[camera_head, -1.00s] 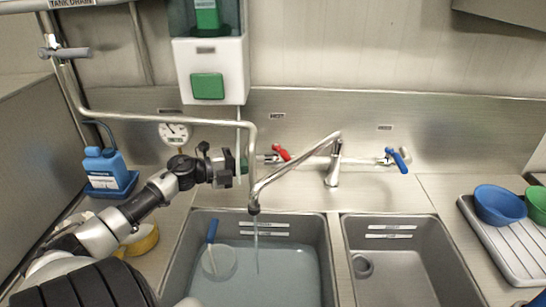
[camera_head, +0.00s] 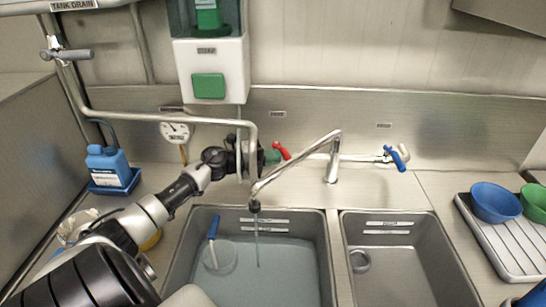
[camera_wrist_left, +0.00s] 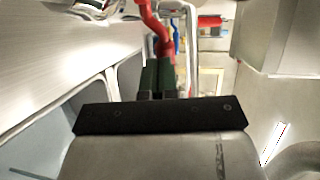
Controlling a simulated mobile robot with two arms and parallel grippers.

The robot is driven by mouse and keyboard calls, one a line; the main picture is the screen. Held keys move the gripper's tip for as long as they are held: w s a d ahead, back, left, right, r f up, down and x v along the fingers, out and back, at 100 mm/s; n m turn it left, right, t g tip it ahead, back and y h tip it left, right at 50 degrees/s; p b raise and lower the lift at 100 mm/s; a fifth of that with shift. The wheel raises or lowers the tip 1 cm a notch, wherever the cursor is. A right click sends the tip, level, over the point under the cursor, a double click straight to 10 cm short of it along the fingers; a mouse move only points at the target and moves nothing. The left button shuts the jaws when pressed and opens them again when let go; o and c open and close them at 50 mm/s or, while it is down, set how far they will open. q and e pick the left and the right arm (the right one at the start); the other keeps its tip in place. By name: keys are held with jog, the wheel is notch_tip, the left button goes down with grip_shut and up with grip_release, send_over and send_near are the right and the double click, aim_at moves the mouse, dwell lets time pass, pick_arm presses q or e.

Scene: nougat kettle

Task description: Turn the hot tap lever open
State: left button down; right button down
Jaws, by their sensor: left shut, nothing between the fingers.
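The red hot tap lever (camera_head: 281,150) stands at the wall behind the left basin, at the left end of the tap's pipe. It also shows in the left wrist view (camera_wrist_left: 160,34), just beyond my fingertips. My left gripper (camera_head: 268,157) is shut and empty, close to the left of the red lever. In the left wrist view my dark green fingers (camera_wrist_left: 158,78) lie together below the lever; I cannot tell whether they touch it. The blue lever (camera_head: 396,158) is at the pipe's right end. My right gripper is not in view.
The tap spout (camera_head: 300,160) reaches over the left basin (camera_head: 325,250), which holds water and a blue-handled tool (camera_head: 213,229). A vertical steel pipe stands by my gripper. A soap dispenser (camera_head: 228,65) hangs above. A drying rack (camera_head: 497,240) with bowls is at right.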

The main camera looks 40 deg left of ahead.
aim_at(289, 155)
pick_arm(q)
jog(key=shift+w+d, duration=0.2)
jog(key=shift+d, duration=0.1)
dwell(0.4)
jog(key=x, duration=0.2)
jog(key=p+x, duration=0.1)
jog(key=shift+w+d+r, duration=0.25)
jog(key=shift+d+r, duration=0.05)
jog(key=shift+d, duration=0.05)
jog(key=w, duration=0.4)
jog(key=shift+w+d+b, duration=0.2)
jog(key=shift+w+b, duration=0.1)
jog(key=shift+w, duration=0.1)
dwell(0.6)
jog(key=shift+a, duration=0.1)
